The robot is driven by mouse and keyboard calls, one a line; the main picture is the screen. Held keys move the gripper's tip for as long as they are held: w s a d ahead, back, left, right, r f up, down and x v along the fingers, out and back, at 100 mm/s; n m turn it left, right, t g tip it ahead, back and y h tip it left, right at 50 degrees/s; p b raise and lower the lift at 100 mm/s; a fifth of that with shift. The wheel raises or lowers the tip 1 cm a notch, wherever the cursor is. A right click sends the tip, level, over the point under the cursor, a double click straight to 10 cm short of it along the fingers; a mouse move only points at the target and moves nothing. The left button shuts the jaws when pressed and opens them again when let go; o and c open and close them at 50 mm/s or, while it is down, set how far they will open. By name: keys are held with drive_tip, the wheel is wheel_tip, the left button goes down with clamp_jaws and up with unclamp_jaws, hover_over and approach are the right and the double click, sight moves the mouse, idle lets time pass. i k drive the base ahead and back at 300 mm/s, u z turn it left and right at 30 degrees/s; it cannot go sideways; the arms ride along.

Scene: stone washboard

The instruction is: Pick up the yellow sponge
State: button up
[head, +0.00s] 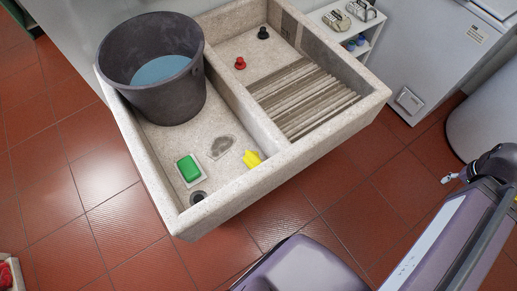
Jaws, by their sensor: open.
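A small bright yellow object (252,159), which looks like the yellow sponge, lies in the left basin of the stone washboard (224,201). It is close to the basin's right inner wall, near the front corner. The front rim may hide part of it. My gripper (448,179) is at the right of the picture, small and partly seen at the end of my arm. It is out over the floor, well to the right of the washboard, open and touching nothing.
A green block (188,168) on a pale dish, a drain hole (197,197) and a dark bucket (151,96) of water are in the left basin. Red (240,63) and black (263,33) stoppers sit in the right basin. A white appliance (425,60) stands behind.

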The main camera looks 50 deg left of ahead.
sight(251, 159)
drive_tip(key=k, duration=2.2)
drive_tip(key=u, duration=1)
drive_tip(key=i, duration=1)
drive_tip(key=z, duration=0.05)
